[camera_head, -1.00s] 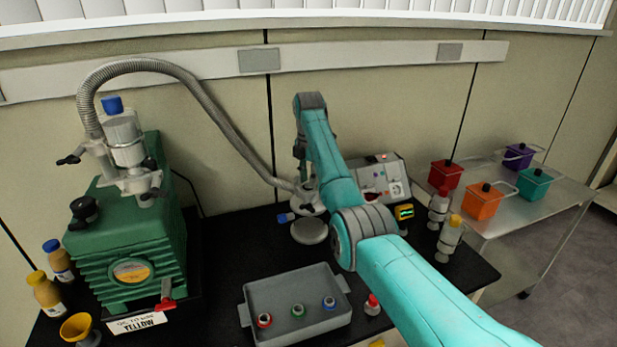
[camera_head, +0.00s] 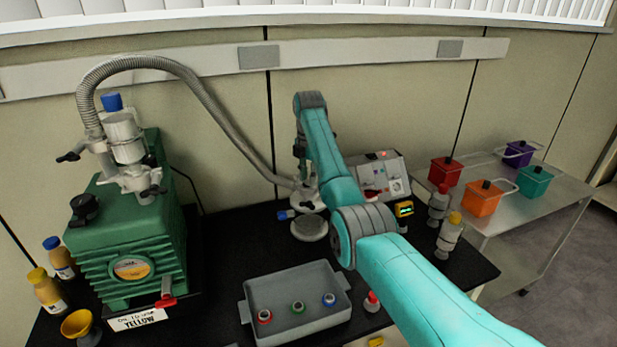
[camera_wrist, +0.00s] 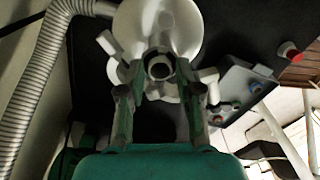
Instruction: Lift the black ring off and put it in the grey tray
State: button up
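A dark ring (camera_wrist: 158,66) shows in the wrist view around the pale open end of a central port on the white round fitting (camera_wrist: 185,25). My gripper (camera_wrist: 158,76) has its two fingers apart, one on each side of the ring; contact is not clear. In the head view my gripper is mostly hidden behind my arm, near the fitting (camera_head: 302,200), and the ring cannot be made out. The grey tray (camera_head: 258,290) stands at the front of the black bench, with red, green and blue ringed pieces in it.
A ribbed grey hose (camera_head: 215,115) runs from the green pump (camera_head: 130,250) to the fitting. A control box (camera_head: 380,178) stands behind my arm. A red-topped bottle (camera_head: 371,302) stands right of the tray. Bench space between pump and fitting is clear.

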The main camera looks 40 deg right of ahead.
aim_at(308, 181)
jog(key=c, duration=0.6)
jog(key=shift+r, duration=2.1)
jog(key=shift+r, duration=0.3)
